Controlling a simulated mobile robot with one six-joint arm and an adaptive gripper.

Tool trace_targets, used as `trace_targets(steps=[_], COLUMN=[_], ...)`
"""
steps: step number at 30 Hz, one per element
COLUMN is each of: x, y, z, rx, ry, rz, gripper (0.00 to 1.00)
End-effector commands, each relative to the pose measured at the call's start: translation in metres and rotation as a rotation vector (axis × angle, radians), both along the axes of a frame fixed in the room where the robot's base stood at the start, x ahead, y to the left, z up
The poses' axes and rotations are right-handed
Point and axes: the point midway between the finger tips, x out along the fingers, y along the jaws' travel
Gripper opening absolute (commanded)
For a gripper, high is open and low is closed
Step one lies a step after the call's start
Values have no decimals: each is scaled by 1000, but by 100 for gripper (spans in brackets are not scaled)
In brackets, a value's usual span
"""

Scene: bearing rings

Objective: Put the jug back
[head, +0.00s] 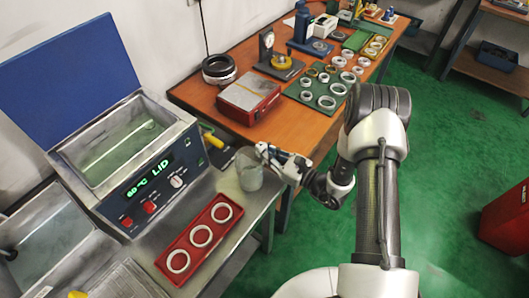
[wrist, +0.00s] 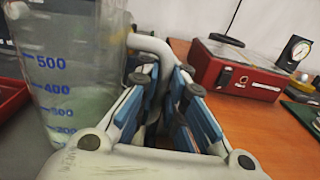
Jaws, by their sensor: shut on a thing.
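The jug (head: 249,171) is a clear measuring jug with a pale handle. It is upright, at the right edge of the metal bench in the head view; I cannot tell whether it touches the bench. In the wrist view the jug (wrist: 62,75) fills the left side, with blue volume marks. My gripper (head: 264,153) is at the right of the jug, shut on its handle (wrist: 150,45). The blue finger pads (wrist: 158,105) lie on both sides of the handle in the wrist view. The lower part of the jug is hidden by the gripper there.
A red tray (head: 192,270) with three rings lies in front of the jug. An ultrasonic bath (head: 165,143) with its blue lid (head: 62,85) raised stands to the left. A wooden table (head: 205,97) behind holds a red box (head: 249,109) and several rings.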

Motion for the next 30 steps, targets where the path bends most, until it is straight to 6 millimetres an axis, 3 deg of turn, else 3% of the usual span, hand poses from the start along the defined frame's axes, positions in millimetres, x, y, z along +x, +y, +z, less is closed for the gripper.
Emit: trace_targets(steps=[8,9,19,30], x=[0,0,0,0], y=[0,0,0,0], z=[-3,-3,-2,3], rx=[1,0,0,-1], ry=[-1,0,0,-1], rz=[0,0,0,0], gripper=[0,9,30,30])
